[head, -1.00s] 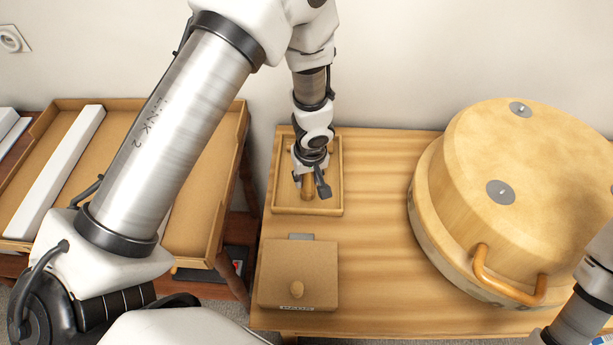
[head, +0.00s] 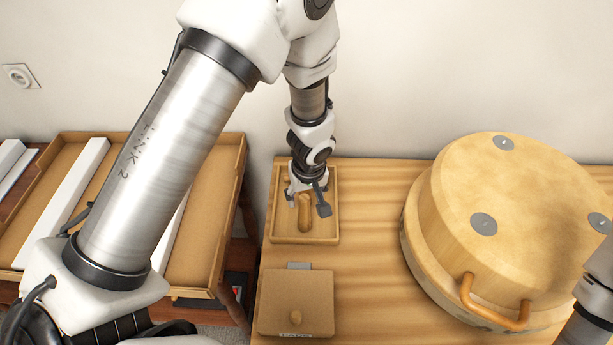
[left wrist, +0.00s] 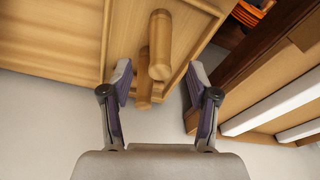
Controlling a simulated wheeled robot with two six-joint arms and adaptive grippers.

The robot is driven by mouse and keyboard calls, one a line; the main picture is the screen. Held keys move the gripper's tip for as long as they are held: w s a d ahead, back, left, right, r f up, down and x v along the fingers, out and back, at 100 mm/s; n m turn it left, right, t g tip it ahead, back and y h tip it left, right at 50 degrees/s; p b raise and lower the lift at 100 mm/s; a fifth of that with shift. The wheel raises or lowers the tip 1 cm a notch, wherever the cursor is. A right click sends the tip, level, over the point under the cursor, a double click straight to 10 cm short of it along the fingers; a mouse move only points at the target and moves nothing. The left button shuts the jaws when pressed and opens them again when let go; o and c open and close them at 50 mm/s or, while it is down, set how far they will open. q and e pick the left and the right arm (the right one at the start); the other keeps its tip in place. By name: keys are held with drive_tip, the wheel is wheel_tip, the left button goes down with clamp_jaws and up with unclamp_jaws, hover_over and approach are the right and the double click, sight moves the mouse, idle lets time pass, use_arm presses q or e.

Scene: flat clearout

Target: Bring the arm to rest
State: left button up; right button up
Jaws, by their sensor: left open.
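My left gripper (head: 308,202) is open above the small wooden tray (head: 333,239) at the back left of the table. A wooden cylinder-like piece (head: 305,215) lies in the tray below the fingers. In the left wrist view, the two fingers (left wrist: 160,92) are spread apart, with that wooden piece (left wrist: 160,42) beyond them and nothing held. A second wooden piece (left wrist: 143,90) shows partly behind it. Part of my right arm shows at the lower right of the head view, but its gripper is out of the picture.
A flat box with a knob (head: 296,295) sits in front of the tray. A large round wooden container with a handle (head: 500,215) stands on the right of the table (head: 370,200). A large tray with white bars (head: 235,165) stands at left. Table between is clear.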

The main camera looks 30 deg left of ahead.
use_arm(q)
drive_tip(key=r, duration=0.2)
drive_tip(key=r+p, duration=0.1)
drive_tip(key=r, duration=0.1)
drive_tip(key=shift+s+d+r, duration=0.1)
drive_tip(key=shift+s+d, duration=0.15)
use_arm(e)
wheel_tip(320, 180, up, 2)
drive_tip(key=shift+r, duration=0.15)
